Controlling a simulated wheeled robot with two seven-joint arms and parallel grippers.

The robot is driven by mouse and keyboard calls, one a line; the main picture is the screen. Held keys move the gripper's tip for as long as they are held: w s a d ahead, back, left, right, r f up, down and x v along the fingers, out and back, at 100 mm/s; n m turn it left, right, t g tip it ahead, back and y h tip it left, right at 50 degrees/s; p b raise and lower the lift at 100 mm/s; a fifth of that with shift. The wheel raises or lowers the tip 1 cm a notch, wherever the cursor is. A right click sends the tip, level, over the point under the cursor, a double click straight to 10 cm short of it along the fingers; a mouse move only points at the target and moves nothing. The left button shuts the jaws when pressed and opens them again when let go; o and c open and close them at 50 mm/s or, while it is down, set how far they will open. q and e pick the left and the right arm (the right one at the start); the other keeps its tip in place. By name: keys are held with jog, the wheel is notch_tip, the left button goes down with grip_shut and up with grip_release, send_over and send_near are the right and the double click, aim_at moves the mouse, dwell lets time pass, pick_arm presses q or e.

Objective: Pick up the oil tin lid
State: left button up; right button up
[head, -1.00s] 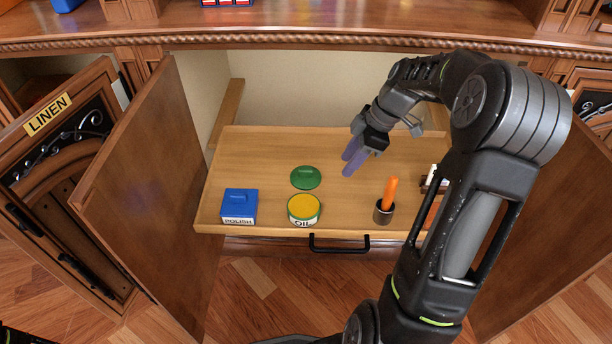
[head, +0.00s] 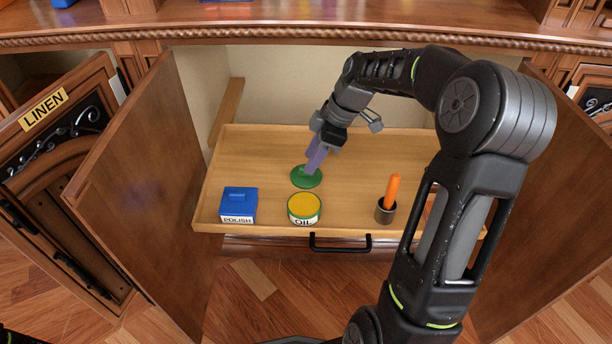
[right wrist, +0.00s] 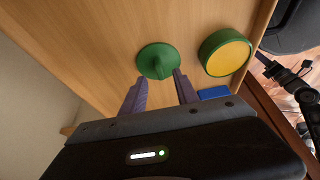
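The green oil tin lid (head: 304,179) lies on the pull-out tray behind the oil tin (head: 304,209), which is open with yellow contents. My right gripper (head: 313,164) is just above the lid, its purple fingers reaching down to it. In the right wrist view the lid (right wrist: 157,61) with its raised handle lies just beyond the fingertips of the right gripper (right wrist: 157,84), which are spread apart with nothing between them. The oil tin also shows there (right wrist: 225,53). My left gripper does not show.
A blue polish box (head: 238,206) stands left of the oil tin. A dark cup with an orange handle (head: 385,211) stands to the right. The wooden tray (head: 250,150) is bare at the back left, between open cabinet doors.

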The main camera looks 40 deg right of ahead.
aim_at(302, 168)
jog(key=a+f, duration=0.1)
jog(key=w+a+f+b, duration=0.1)
jog(key=f, duration=0.1)
jog(key=shift+w, duration=0.2)
jog(key=shift+r, duration=0.1)
jog(key=shift+d, duration=0.1)
grip_shut()
dwell(0.4)
